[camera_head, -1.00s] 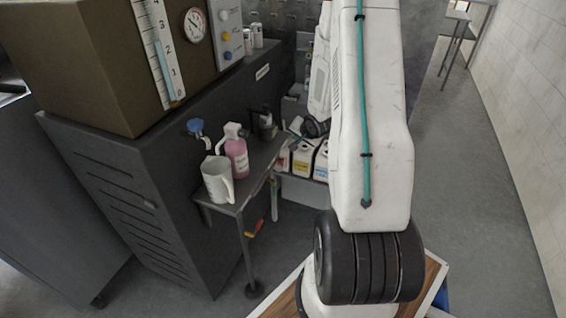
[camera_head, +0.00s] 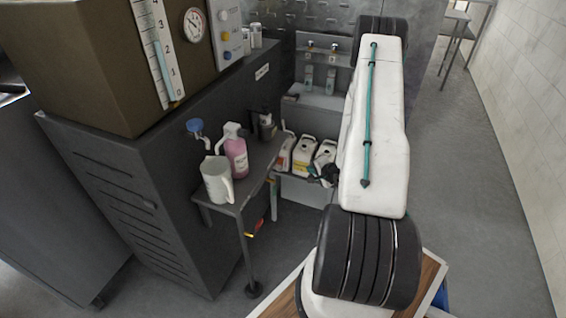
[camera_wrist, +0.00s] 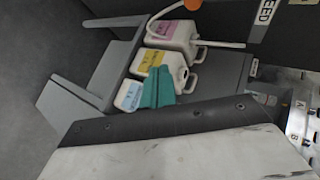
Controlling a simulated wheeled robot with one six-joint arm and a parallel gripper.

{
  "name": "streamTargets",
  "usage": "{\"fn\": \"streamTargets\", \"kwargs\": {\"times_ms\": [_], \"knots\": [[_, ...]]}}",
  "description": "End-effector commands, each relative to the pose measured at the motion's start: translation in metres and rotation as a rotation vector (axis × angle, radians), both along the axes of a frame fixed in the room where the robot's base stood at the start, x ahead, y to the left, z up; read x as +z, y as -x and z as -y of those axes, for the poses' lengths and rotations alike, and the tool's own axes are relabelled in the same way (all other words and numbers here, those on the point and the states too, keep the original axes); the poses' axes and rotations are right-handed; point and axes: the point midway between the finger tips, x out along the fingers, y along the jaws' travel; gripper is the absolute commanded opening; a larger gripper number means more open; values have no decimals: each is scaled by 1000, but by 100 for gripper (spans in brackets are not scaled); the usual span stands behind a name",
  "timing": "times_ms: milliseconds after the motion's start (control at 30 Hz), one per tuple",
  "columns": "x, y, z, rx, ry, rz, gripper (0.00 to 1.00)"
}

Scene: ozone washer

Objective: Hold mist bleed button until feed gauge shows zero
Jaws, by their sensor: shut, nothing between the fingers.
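A round dial gauge (camera_head: 194,25) is on the brown box at upper left; its needle is too small to read. A panel beside it carries white, yellow and blue round buttons (camera_head: 228,36); their labels are unreadable, so I cannot tell which is the mist bleed button. The wrist view shows a FEED label (camera_wrist: 264,12) on the dark cabinet. My gripper's teal fingers (camera_wrist: 158,86) are shut and empty, in front of the white jugs in that view. In the head view, the dark end of my arm is near the jugs, below and right of the gauge, well apart from the panel.
White jugs (camera_head: 304,156) stand on a low shelf. A small table (camera_head: 228,208) holds a pitcher (camera_head: 217,181) and a pink bottle (camera_head: 237,160). A blue knob (camera_head: 194,126) sticks out from the dark cabinet (camera_head: 120,200). Open floor (camera_head: 455,190) lies at right.

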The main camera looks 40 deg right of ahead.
Motion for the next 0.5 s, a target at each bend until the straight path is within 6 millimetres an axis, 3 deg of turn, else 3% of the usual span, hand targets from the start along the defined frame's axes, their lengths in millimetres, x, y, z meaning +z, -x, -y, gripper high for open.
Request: {"fn": "streamTargets", "kwargs": {"times_ms": [500], "knots": [[0, -61, -26, 3, 1, -1, 0]]}}
